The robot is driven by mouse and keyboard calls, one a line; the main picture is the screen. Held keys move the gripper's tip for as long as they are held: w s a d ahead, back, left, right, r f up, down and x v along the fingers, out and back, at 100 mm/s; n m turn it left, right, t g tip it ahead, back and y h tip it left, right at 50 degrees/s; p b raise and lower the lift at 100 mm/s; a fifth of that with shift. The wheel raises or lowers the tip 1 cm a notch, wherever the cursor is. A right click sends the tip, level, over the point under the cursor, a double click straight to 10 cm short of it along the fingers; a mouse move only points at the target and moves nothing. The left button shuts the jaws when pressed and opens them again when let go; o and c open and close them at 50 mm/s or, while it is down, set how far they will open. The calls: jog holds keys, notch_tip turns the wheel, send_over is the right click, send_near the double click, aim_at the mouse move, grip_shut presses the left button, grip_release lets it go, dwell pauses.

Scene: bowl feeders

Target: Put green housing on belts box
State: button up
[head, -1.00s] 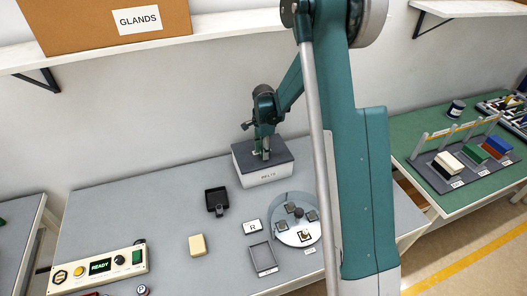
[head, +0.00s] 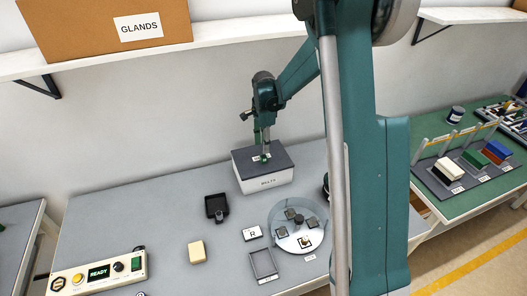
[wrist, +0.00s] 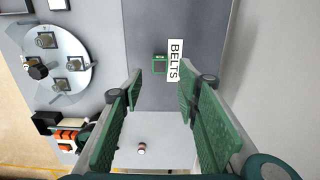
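The belts box (head: 268,181) stands at the back of the grey table, with a dark lid that also shows in the wrist view (wrist: 147,20). The green housing (wrist: 159,64), a small square frame, lies on the lid just left of the white BELTS label (wrist: 174,60). My gripper (wrist: 160,82) is open, with its green fingers spread on either side and nothing between them. In the head view my gripper (head: 264,147) is over the box lid. The housing is too small there to tell from the fingers.
A grey tray (head: 264,264), a cream block (head: 197,252), a black tray (head: 216,206) and a control panel (head: 98,272) are in front. Free table lies left of the box.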

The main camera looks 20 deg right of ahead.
jog(key=shift+r, duration=2.1)
jog(key=s+a+r+n+t, duration=0.2)
jog(key=s+r+n, duration=0.2)
jog(key=s+r, duration=0.45)
jog(key=s+a+r+n+t, duration=0.1)
jog(key=s+a+r+n, duration=0.25)
jog(key=s+r, duration=0.55)
jog(key=s+a+n+t, duration=0.1)
jog(key=s+n, duration=0.4)
jog(key=s, duration=0.6)
jog(key=s+a+n+t, duration=0.1)
jog(key=s+n+t, duration=0.2)
jog(key=s, duration=0.8)
jog(key=shift+a+n, duration=0.25)
jog(key=shift+n, duration=1)
